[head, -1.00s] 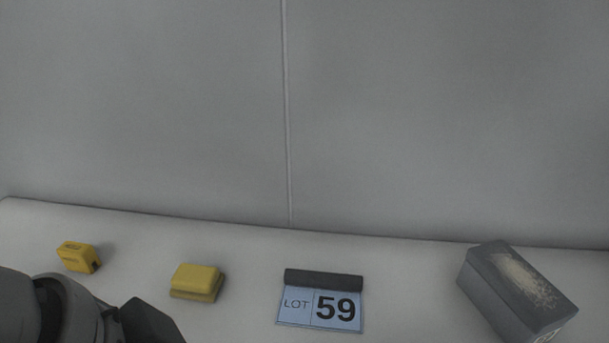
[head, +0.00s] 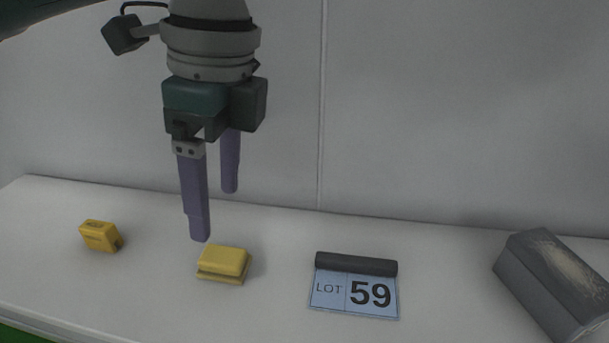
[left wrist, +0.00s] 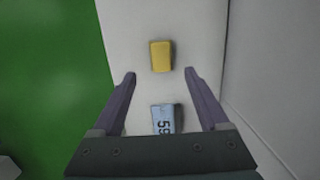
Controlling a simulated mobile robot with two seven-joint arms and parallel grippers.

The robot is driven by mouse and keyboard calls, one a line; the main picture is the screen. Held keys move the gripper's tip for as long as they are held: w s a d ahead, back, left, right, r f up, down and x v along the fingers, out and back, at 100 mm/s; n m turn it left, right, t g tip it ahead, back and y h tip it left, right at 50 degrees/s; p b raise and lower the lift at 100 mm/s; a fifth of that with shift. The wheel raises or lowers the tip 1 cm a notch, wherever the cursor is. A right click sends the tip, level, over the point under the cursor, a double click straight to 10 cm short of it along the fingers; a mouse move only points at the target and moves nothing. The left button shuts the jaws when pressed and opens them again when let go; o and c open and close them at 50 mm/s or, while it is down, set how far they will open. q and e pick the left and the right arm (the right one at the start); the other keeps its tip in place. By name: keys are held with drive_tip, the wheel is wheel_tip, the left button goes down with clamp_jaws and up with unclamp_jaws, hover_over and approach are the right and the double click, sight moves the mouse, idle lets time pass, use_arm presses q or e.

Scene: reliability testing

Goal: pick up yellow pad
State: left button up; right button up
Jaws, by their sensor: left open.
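The yellow pad (head: 224,262) lies on the white table, left of the middle in the head view. It is a small block with rounded edges and a darker lower layer. In the left wrist view the yellow pad (left wrist: 160,56) lies beyond the fingertips, roughly in line with the gap between them. My left gripper (head: 215,215) hangs above the table with its purple fingers pointing down. It is open and empty, above the pad and apart from it. Its fingers also show in the left wrist view (left wrist: 160,74). My right gripper is not in view.
A small yellow box-like object (head: 99,236) stands at the left. A blue "LOT 59" card with a dark bar (head: 354,289) lies right of the pad. A grey block (head: 555,282) is at the far right. A wall (head: 440,120) rises behind the table; green floor (left wrist: 45,75) lies beside it.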

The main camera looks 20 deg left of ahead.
sight(222, 254)
use_arm(q)
drive_tip(key=f, duration=0.6)
drive_tip(key=a+f, duration=0.1)
drive_tip(key=f, duration=0.1)
drive_tip(key=shift+f, duration=0.4)
drive_tip(key=shift+c, duration=0.2)
clamp_jaws()
